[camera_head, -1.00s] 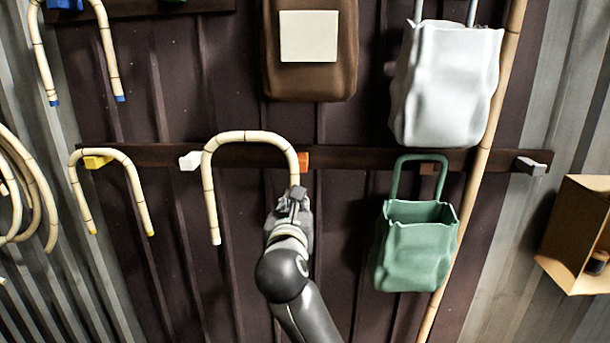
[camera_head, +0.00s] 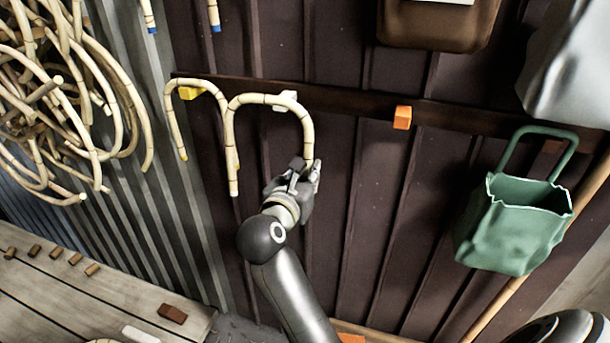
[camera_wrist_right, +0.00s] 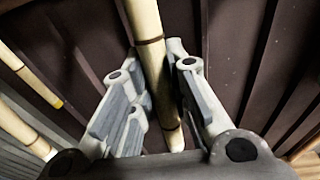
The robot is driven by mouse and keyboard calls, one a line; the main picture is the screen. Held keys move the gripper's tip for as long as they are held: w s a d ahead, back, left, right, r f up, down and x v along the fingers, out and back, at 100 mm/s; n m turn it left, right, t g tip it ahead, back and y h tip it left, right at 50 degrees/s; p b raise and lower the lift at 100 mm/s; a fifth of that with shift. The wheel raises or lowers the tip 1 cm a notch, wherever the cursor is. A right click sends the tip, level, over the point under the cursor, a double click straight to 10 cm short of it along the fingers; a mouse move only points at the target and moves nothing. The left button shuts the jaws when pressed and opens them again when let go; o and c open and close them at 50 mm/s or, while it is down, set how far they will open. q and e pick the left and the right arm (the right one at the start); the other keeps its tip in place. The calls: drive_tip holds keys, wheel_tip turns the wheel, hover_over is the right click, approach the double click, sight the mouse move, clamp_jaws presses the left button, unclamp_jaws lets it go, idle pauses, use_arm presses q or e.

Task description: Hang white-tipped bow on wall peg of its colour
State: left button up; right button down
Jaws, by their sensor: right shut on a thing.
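The white-tipped bow (camera_head: 231,125) is an upside-down U of pale rattan in the head view. My right gripper (camera_head: 300,175) is shut on the lower end of its right leg; the wrist view shows that leg (camera_wrist_right: 155,65) between the fingers (camera_wrist_right: 160,105). The left leg hangs free, its pale tip low. The white peg (camera_head: 290,94) on the dark rail shows at the bow's curved top, which crosses in front of it. I cannot tell whether the bow touches or rests on the peg. My left gripper is not in view.
A yellow-tipped bow (camera_head: 174,120) hangs on the yellow peg (camera_head: 189,93), close left, overlapping the held bow's left leg. The orange peg (camera_head: 402,118) is bare. A green bag (camera_head: 515,225) hangs at right. Rattan coils (camera_head: 75,110) hang at left above a wooden bench (camera_head: 60,310).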

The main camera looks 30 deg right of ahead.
drive_tip(key=b+x, duration=0.1)
drive_tip(key=x, duration=0.7)
drive_tip(key=shift+w+d+f, duration=0.2)
drive_tip(key=shift+w+d, duration=0.05)
idle(0.4)
idle(0.4)
drive_tip(key=c, duration=1.3)
unclamp_jaws()
drive_tip(key=v, duration=0.7)
drive_tip(key=shift+s+a, duration=0.15)
drive_tip(key=shift+s, duration=0.05)
